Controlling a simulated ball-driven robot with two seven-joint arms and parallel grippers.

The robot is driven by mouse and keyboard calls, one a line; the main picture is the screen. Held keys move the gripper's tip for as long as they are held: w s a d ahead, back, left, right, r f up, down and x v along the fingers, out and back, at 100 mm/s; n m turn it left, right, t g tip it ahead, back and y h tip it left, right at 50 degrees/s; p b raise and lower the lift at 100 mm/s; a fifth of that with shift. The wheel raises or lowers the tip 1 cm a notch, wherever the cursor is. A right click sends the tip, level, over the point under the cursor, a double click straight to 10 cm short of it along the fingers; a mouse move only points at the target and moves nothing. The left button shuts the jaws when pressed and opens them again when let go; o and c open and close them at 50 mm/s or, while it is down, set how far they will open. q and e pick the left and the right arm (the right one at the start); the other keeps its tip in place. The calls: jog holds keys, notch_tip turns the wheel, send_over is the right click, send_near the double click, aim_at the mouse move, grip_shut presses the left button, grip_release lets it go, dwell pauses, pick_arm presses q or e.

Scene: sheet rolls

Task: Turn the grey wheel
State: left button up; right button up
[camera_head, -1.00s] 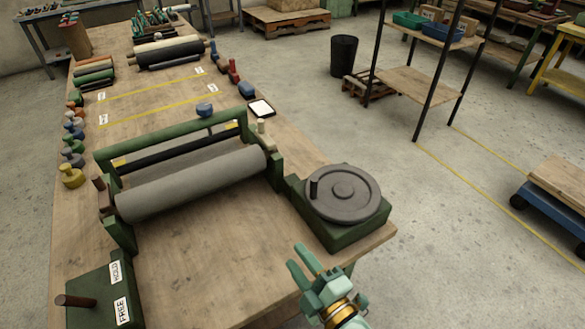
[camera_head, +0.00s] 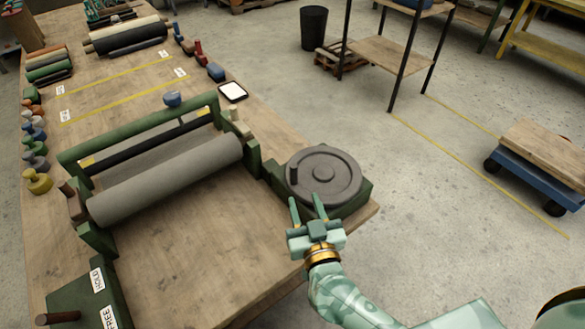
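The grey wheel (camera_head: 335,186) lies flat on a green base (camera_head: 357,200) at the right front corner of the bench. It has a raised round hub. My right gripper (camera_head: 307,207) is at the wheel's near left edge. Its two pale green fingers are apart and point toward the wheel. I cannot tell whether they touch the rim. Nothing shows between the fingers. My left gripper is not in view.
A green roller frame with a grey roll (camera_head: 165,180) stands left of the wheel. A green box with HOLD and FREE labels (camera_head: 85,302) sits at the near left. The bench top (camera_head: 200,260) between them is bare. Open floor lies to the right.

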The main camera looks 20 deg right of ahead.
aim_at(295, 172)
jog(key=w, duration=0.3)
jog(key=w+b, duration=0.1)
jog(key=w, duration=0.3)
jog(key=w+b, duration=0.1)
jog(key=w, duration=0.3)
jog(key=shift+d, duration=0.4)
grip_shut()
